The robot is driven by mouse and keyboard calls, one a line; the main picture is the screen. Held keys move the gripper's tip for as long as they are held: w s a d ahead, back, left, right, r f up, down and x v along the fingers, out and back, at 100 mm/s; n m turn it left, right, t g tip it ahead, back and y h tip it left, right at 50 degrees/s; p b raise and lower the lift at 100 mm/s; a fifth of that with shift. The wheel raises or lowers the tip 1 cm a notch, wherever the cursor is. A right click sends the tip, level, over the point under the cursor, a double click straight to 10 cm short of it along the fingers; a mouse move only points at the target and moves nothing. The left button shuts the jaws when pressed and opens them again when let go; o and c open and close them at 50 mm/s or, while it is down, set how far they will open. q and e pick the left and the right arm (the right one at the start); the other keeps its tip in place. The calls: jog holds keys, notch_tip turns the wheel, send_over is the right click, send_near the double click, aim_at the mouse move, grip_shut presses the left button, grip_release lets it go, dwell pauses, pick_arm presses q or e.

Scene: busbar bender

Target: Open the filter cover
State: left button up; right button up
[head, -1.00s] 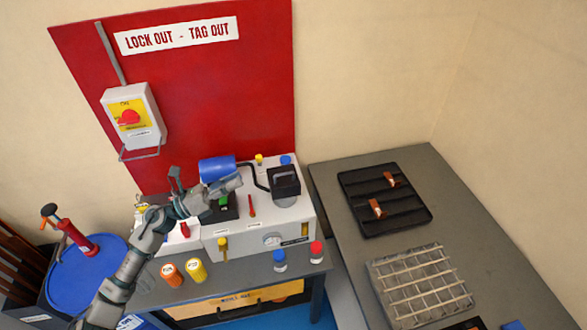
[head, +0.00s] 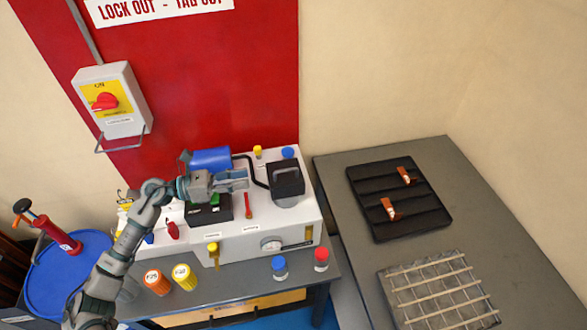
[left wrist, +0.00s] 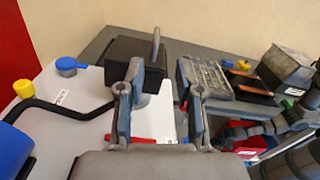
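The filter cover appears to be the black square block with a handle (head: 286,178) on top of the white machine (head: 235,240). It looks closed. In the left wrist view the black block (left wrist: 125,62) and its upright grey handle (left wrist: 156,44) are ahead of the fingers. My left gripper (head: 244,180) is left of the block in the head view. In the left wrist view my left gripper (left wrist: 162,85) has its fingers apart with nothing held, the left finger overlapping the block's edge in the picture. What seems to be my right gripper (left wrist: 240,132) shows at right, its state unclear.
A blue cylinder (head: 210,159) with a bent black pipe is behind my left gripper. Blue (head: 288,152) and yellow (head: 257,152) caps are near the block. The grey table (head: 400,250) at right holds a black tray (head: 385,225) and a grid (head: 438,290).

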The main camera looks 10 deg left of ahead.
aim_at(281, 171)
pick_arm(q)
jog(key=p+x, duration=0.2)
jog(key=x, duration=1.2)
jog(key=shift+d, duration=0.1)
jog(key=a, duration=0.3)
jog(key=shift+a+f, duration=0.15)
jog(key=shift+a, duration=0.2)
jog(key=c, duration=0.3)
jog(key=shift+a, duration=0.2)
grip_shut()
jog(key=shift+d, duration=0.1)
jog(key=shift+s+d, duration=0.2)
jog(key=shift+d, duration=0.6)
pick_arm(e)
jog(key=s+f, duration=0.2)
jog(key=s, duration=0.4)
jog(key=shift+s+f, duration=0.3)
jog(key=shift+s, duration=0.05)
pick_arm(q)
jog(key=shift+d, duration=0.1)
pick_arm(e)
jog(key=shift+d, duration=0.2)
